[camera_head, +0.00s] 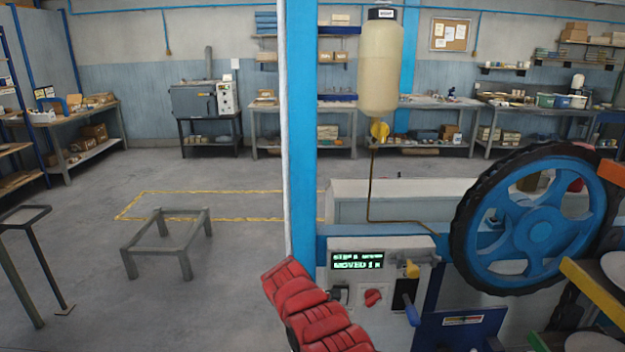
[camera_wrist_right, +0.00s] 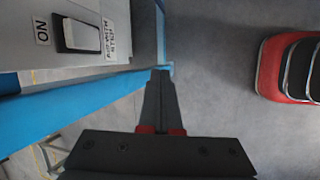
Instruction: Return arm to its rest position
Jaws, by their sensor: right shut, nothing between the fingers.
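My right gripper (camera_wrist_right: 161,78) is in the right wrist view, its dark fingers together and empty. It points past a blue machine beam (camera_wrist_right: 75,103), with grey floor beyond its tips. A grey panel with a white rocker switch (camera_wrist_right: 82,35) in a black frame and an "ON" label is at the upper left; the fingers appear apart from it. In the head view a control panel (camera_head: 385,262) has a lit green display (camera_head: 357,260), a red knob (camera_head: 373,297) and a blue-tipped lever (camera_head: 411,309). My right gripper cannot be made out there. My left gripper is in neither view.
A blue post (camera_head: 302,130) rises beside the panel. A large blue wheel with a black rim (camera_head: 533,222) stands at the right. A cream tank (camera_head: 380,70) hangs above. A low metal frame table (camera_head: 166,245) stands on otherwise open floor at the left.

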